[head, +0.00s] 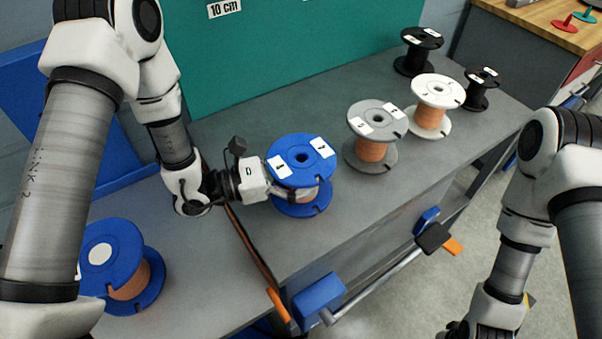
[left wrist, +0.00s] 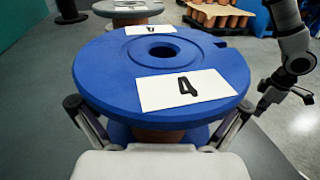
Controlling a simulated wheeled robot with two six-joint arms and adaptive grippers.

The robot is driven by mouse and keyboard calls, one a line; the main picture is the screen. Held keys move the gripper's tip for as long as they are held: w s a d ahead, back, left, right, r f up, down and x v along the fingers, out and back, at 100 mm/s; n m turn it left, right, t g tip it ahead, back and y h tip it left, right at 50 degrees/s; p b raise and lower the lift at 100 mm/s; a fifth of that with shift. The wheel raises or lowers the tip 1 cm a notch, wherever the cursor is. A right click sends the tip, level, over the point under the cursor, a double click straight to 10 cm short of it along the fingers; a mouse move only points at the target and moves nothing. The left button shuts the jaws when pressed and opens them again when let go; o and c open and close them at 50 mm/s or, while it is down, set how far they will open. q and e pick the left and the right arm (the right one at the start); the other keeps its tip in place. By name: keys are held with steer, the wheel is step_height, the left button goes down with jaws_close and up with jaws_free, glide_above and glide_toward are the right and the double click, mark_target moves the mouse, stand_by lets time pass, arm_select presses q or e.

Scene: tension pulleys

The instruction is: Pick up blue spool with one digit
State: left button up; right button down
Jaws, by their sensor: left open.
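A blue spool (head: 296,164) with copper-coloured wire stands upright on the grey bench. Its top flange has two white labels; the near one reads 4 in the left wrist view (left wrist: 115,75). My left gripper (head: 290,190) is open at this spool, below its top flange. In the left wrist view its fingers (left wrist: 160,112) stand at either side of the spool; whether they touch it is unclear. A second blue spool (head: 110,250), with a blank round white label, stands at the left. My right gripper (head: 480,331) is mostly cut off at the bottom edge.
A grey spool (head: 371,151), a white spool (head: 431,124) and two black spools (head: 479,90) (head: 412,66) stand to the right on the bench (head: 400,190). A green panel (head: 270,55) rises behind. A blue clamp (head: 318,296) is at the bench's front edge.

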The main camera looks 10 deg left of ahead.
arm_select(q)
steer(key=c, duration=1.6)
steer(key=shift+c, duration=0.9)
steer(key=shift+r, duration=0.1)
